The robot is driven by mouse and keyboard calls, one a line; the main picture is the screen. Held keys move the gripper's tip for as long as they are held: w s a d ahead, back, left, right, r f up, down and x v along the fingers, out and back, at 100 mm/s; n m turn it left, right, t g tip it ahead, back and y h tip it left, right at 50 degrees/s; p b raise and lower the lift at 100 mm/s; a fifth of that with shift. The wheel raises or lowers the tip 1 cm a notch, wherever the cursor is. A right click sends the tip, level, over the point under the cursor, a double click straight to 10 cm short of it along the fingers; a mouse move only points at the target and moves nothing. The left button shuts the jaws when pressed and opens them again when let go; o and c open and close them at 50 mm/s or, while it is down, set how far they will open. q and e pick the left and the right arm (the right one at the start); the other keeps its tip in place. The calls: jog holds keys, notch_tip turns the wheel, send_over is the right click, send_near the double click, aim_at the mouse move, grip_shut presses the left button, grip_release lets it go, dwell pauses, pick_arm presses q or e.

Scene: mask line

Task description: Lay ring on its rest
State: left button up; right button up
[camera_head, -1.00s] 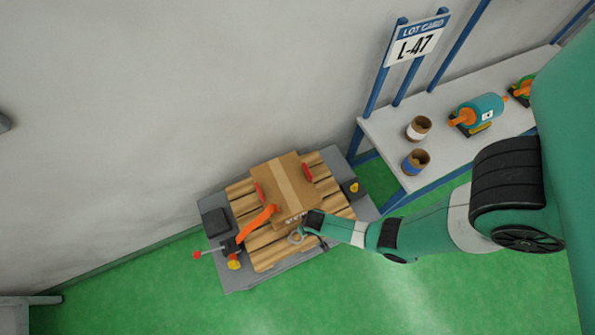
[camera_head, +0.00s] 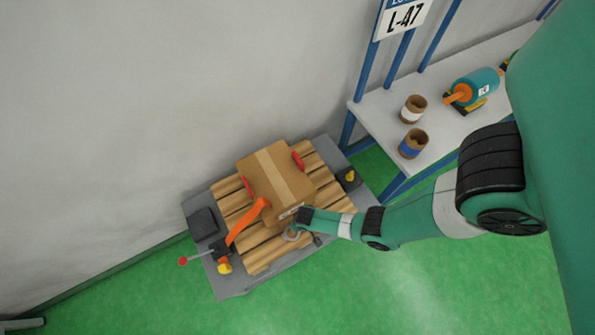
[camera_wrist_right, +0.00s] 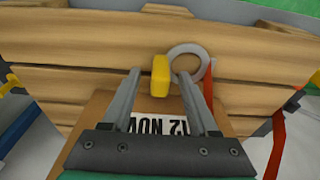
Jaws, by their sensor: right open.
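A grey ring (camera_wrist_right: 190,62) lies against the wooden slats in the right wrist view, beside a yellow block (camera_wrist_right: 160,75). A red strip (camera_wrist_right: 208,88) runs down from the ring's right side. In the head view the ring (camera_head: 292,233) shows at the box's near edge. My right gripper (camera_wrist_right: 162,78) is open, with the yellow block between its fingertips in the picture; I cannot tell whether they touch it. The right fingertip is close to the ring, which is outside the jaws. I cannot tell which part is the ring's rest. My left gripper is not in view.
A taped cardboard box (camera_head: 272,180) sits on a slatted wooden platform (camera_head: 262,250) on a grey base. An orange strip (camera_head: 247,222) lies left of the box.

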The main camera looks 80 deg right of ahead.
jog(key=shift+c, duration=0.2)
grip_shut()
jog(key=shift+r, duration=0.1)
jog(key=r+p, duration=0.2)
jog(key=r, duration=0.1)
jog(key=r+p, duration=0.1)
jog(key=shift+s+a+r+p, duration=0.25)
jog(key=shift+a+r+p, duration=0.05)
jog(key=shift+r+p, duration=0.1)
jog(key=s+a+r+p, duration=0.8)
jog(key=a+p, duration=0.1)
jog(key=a, duration=0.1)
jog(key=shift+s, duration=0.35)
